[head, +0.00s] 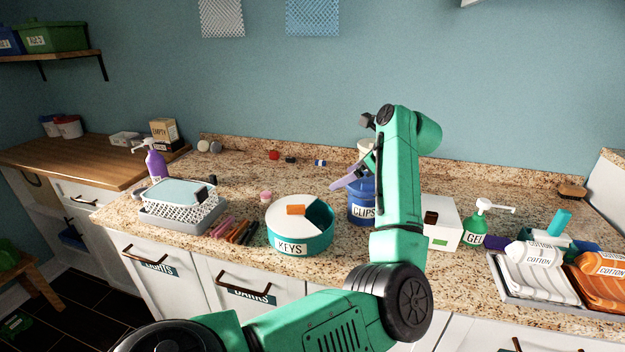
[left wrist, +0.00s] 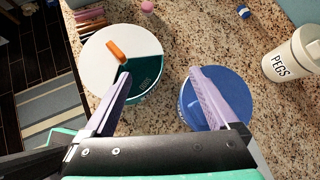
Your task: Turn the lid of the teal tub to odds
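The teal tub (head: 317,243) stands on the granite counter with a KEYS label on its front. Its round white lid (head: 288,213) has an orange knob (head: 295,210) and a wedge-shaped opening at the right. In the left wrist view the lid (left wrist: 98,60), knob (left wrist: 117,51) and teal tub (left wrist: 150,84) show from above; lettering by the opening is too small to read surely. My left gripper (head: 352,176) is open and empty, right of the tub and above the blue CLIPS tub. Its lavender fingers (left wrist: 160,74) are spread wide. My right gripper is out of view.
The blue CLIPS tub (head: 360,210) stands close to the right of the teal tub. Markers (head: 236,230) and a lidded basket (head: 180,203) lie left. A white PEGS container (left wrist: 292,58) stands behind. A green GEL bottle (head: 475,228) is right.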

